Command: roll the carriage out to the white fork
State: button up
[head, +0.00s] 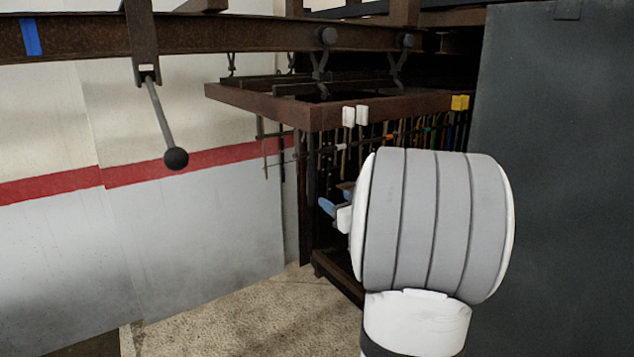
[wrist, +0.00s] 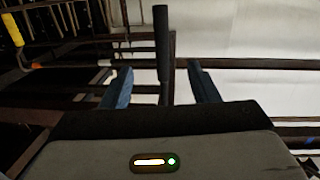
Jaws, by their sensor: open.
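The carriage (head: 240,97) is a brown rectangular frame hung by hooks and dark rollers from the overhead rail (head: 245,36). Tools hang below it. Two white upright blocks (head: 355,116), apparently the white fork, show at its front edge. A dark rod with a thicker grip (head: 281,160) hangs near its left end. My gripper (head: 335,198) is right of this rod, mostly hidden by my arm. In the wrist view, my gripper's blue fingers (wrist: 160,70) are apart. A dark bar with a thick end (wrist: 162,45) shows between them; contact cannot be told.
A lever with a black ball (head: 176,158) hangs from the rail at left. Blue tape (head: 30,37) marks the rail. Yellow blocks (head: 460,102) show at the frame's right. A dark panel (head: 560,170) stands at right. The floor (head: 250,315) at lower left is clear.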

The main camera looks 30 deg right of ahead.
aim_at(315, 180)
jog(key=shift+s+d+r+n+t+y, duration=0.3)
jog(key=shift+s+d+r+y, duration=0.25)
jog(key=shift+y, duration=0.25)
jog(key=shift+w, duration=0.1)
jog(key=w, duration=1.1)
jog(key=shift+w+a+p, duration=0.1)
jog(key=shift+a+p, duration=0.15)
jog(key=shift+p, duration=0.05)
jog(key=shift+w, duration=0.1)
jog(key=shift+w, duration=1.15)
grip_shut()
